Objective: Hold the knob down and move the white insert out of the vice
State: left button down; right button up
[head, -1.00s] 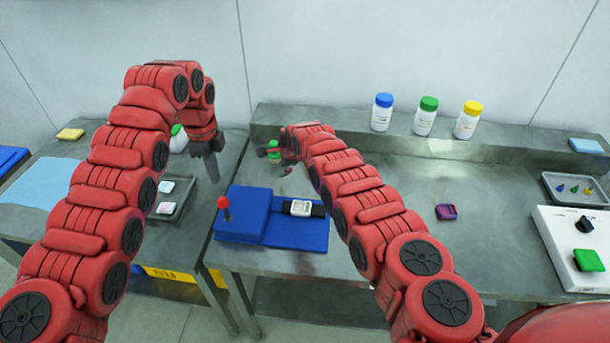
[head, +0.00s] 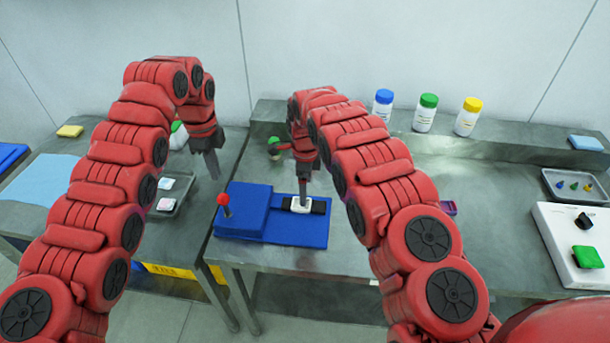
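The blue vice (head: 246,212) stands near the front left edge of the middle bench. Its red knob (head: 223,200) sits on a lever at the left end. The white insert (head: 298,205) lies between black jaws (head: 318,207) on the blue base. My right gripper (head: 303,203) points straight down at the insert, its tips at or just above it; I cannot tell whether it grips it. My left gripper (head: 214,176) hangs pointing down above the gap between the benches, up and left of the knob, apart from it. Its finger spacing cannot be made out.
A tray (head: 158,207) with pale pieces lies on the left bench. Bottles with blue (head: 383,97), green (head: 429,100) and yellow (head: 472,105) caps stand on the back ledge. A white box with a green button (head: 587,257) is at right. The bench's middle right is mostly clear.

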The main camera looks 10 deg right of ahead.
aim_at(295, 207)
notch_tip(295, 207, down, 6)
jog(key=shift+f, duration=0.2)
jog(key=c, duration=1.4)
jog(key=shift+c, duration=0.2)
dwell(0.8)
